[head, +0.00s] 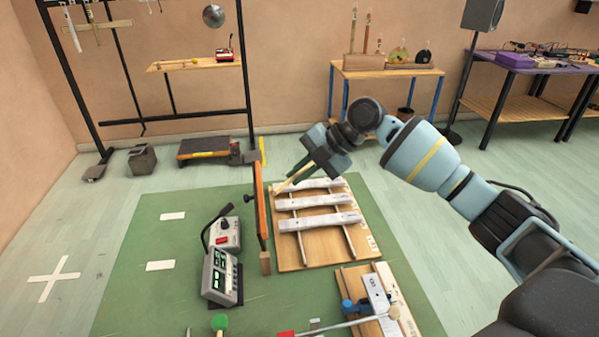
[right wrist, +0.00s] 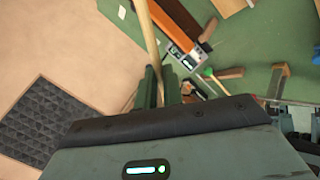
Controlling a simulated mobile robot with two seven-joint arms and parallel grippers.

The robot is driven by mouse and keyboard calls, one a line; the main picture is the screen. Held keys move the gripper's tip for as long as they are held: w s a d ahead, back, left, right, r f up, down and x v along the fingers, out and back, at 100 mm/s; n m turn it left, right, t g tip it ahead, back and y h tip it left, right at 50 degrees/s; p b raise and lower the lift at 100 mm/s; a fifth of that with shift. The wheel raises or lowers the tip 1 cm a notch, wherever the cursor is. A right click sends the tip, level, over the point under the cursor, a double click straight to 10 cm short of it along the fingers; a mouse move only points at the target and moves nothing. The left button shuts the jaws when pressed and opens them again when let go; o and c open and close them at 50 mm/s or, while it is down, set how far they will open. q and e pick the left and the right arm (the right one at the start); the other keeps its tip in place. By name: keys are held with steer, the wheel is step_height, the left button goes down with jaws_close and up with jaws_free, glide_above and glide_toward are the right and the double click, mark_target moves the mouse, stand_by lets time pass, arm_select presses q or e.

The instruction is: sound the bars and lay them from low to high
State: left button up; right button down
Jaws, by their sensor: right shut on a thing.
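My right gripper (head: 299,170) is shut on a pale wooden stick (head: 292,179), above the far left corner of a wooden board (head: 291,258). The stick slants down to the left; it also shows between the fingers in the right wrist view (right wrist: 148,38). Whether its end touches anything, I cannot tell. Three grey metal bars lie across two rails on the board: a far bar (head: 322,183), a middle bar (head: 315,201) and a near bar (head: 318,221). Another grey bar (head: 376,292) lies on a smaller board (head: 352,275) nearer me. My left gripper is out of view.
An upright orange panel (head: 260,217) stands left of the large board. Left of it are a box with a red knob (head: 225,235) and a meter with green displays (head: 219,275). A mallet with a green head (head: 219,322) shows at the bottom edge. The green mat's left side is mostly clear.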

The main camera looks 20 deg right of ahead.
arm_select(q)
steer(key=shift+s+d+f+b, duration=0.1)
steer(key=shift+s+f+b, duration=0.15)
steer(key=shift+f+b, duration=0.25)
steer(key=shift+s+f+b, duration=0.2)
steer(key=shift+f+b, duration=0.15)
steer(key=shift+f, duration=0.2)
arm_select(e)
step_height(320, 180, down, 5)
steer(key=shift+r, duration=0.1)
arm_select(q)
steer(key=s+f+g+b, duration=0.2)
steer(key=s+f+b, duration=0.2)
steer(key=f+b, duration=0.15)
arm_select(e)
step_height(320, 180, down, 7)
steer(key=w+d+m+g+y, duration=0.1)
arm_select(q)
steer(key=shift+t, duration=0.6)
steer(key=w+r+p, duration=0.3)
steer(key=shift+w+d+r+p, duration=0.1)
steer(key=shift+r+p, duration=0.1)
steer(key=shift+p, duration=0.1)
arm_select(e)
step_height(320, 180, up, 8)
steer(key=shift+w+f, duration=0.15)
steer(key=shift+f, duration=0.05)
